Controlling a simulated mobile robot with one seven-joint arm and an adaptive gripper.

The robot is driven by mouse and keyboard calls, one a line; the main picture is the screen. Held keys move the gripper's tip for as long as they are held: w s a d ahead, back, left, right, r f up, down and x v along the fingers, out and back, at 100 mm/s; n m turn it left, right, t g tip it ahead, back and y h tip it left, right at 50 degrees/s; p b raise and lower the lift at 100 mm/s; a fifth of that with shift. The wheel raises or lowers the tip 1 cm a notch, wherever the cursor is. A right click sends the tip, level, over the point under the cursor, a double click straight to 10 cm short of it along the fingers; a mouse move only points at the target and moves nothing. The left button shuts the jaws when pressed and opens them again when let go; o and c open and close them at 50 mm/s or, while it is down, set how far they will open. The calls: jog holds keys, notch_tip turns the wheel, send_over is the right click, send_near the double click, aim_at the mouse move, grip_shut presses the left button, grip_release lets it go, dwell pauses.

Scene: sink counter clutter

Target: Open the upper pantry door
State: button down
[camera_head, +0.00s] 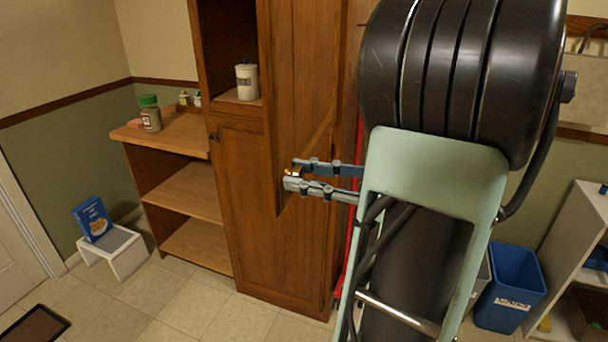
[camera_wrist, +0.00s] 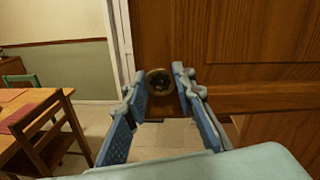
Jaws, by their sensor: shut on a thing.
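The tall wooden pantry stands at the middle of the head view. Its upper door (camera_head: 299,70) is swung outward, and the compartment behind it shows on the left. The door's brass knob (camera_head: 292,173) is near its lower free edge. My gripper (camera_head: 291,177) is shut on this knob, with one finger on each side. In the wrist view the round knob (camera_wrist: 159,81) shows between the fingertips, in front of the brown door panel (camera_wrist: 245,45). The pantry's lower door (camera_head: 262,220) is shut. My arm hides the pantry's right side.
A white canister (camera_head: 247,82) stands inside the upper compartment. A shelf unit (camera_head: 190,187) adjoins the pantry on the left, with a green-lidded jar (camera_head: 150,113) on top. A white stool (camera_head: 113,251) holds a blue box (camera_head: 92,219). A blue bin (camera_head: 511,288) stands at right. Floor in front is clear.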

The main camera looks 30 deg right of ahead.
jog(key=shift+s+d, duration=0.2)
dwell(0.5)
jog(key=c, duration=1.6)
grip_release()
jog(key=v, duration=1.2)
jog(key=shift+f, duration=0.1)
